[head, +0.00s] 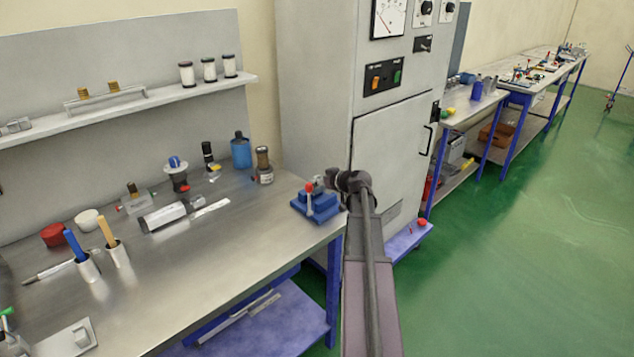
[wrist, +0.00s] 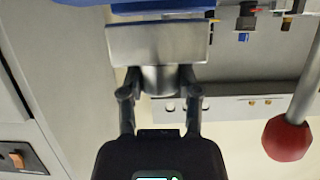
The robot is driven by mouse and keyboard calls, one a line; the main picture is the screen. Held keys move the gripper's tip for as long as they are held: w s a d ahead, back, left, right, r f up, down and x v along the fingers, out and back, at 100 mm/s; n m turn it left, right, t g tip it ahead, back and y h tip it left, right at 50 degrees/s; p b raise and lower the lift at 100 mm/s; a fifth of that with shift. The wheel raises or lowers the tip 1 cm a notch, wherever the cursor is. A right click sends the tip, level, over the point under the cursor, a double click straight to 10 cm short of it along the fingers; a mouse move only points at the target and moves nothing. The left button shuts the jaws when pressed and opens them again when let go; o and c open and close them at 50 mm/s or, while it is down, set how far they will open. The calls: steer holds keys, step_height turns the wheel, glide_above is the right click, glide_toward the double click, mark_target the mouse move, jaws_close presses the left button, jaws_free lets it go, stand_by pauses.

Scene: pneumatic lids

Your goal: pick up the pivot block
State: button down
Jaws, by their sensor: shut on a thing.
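In the wrist view, what I take to be the pivot block (wrist: 158,42) is a grey metal piece with a wide flat bar and a round stub. My gripper (wrist: 160,82) is shut on the stub, one finger on each side. The blue base (wrist: 175,6) shows just beyond the bar; I cannot tell whether they touch. In the head view, the blue base (head: 322,212) stands at the bench's right end, with a red-knobbed lever (head: 309,188) on it. My gripper (head: 325,183) is just above the base, small and partly hidden by my wrist.
The lever's red knob (wrist: 287,138) is close on the right in the wrist view. The steel bench (head: 215,265) holds several bottles, parts and tool cups to the left. A grey cabinet (head: 320,100) stands behind. Green floor (head: 500,260) is open at right.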

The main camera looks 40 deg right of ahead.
steer(key=shift+r+p, duration=2.15)
steer(key=shift+r, duration=0.45)
